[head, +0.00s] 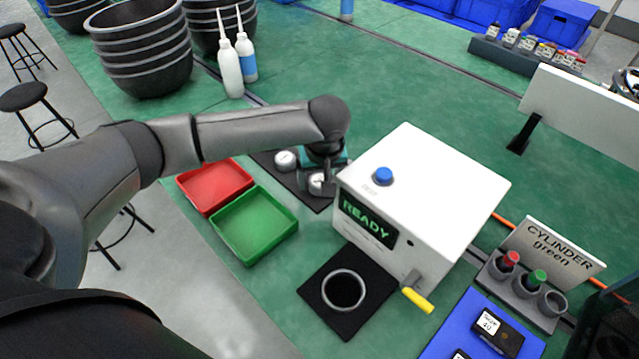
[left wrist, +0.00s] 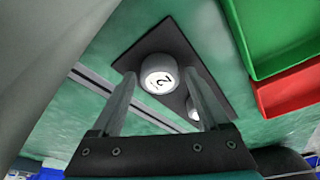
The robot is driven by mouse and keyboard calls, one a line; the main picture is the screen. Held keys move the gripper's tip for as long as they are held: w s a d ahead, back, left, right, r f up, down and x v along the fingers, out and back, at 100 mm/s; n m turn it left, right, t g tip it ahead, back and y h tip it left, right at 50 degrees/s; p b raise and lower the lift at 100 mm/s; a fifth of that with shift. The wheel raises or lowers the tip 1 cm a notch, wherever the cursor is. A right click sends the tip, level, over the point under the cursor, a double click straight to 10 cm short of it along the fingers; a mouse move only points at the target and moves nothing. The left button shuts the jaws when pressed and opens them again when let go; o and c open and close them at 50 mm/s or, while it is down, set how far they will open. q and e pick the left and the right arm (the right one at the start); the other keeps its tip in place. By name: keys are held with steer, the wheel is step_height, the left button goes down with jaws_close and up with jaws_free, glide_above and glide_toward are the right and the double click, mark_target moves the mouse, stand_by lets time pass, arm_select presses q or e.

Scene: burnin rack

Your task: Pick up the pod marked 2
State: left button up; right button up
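The pod marked 2 (left wrist: 161,74) is a round pod with a white, numbered top on a dark mat (left wrist: 185,50). In the left wrist view it lies between the two spread fingers of my left gripper (left wrist: 160,80), with gaps at the sides. In the head view the pod (head: 318,184) is partly covered by my left gripper (head: 326,175), which points down over it. A second pod (head: 285,160) sits on the same mat; in the left wrist view a finger partly hides it. My right gripper is not in view.
A white box reading READY (head: 425,190) is close on the right. A dark pad with a ring (head: 343,290) lies in front. Stacked black bowls (head: 142,50) stand behind.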

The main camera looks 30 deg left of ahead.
arm_select(q)
steer(key=c, duration=1.1)
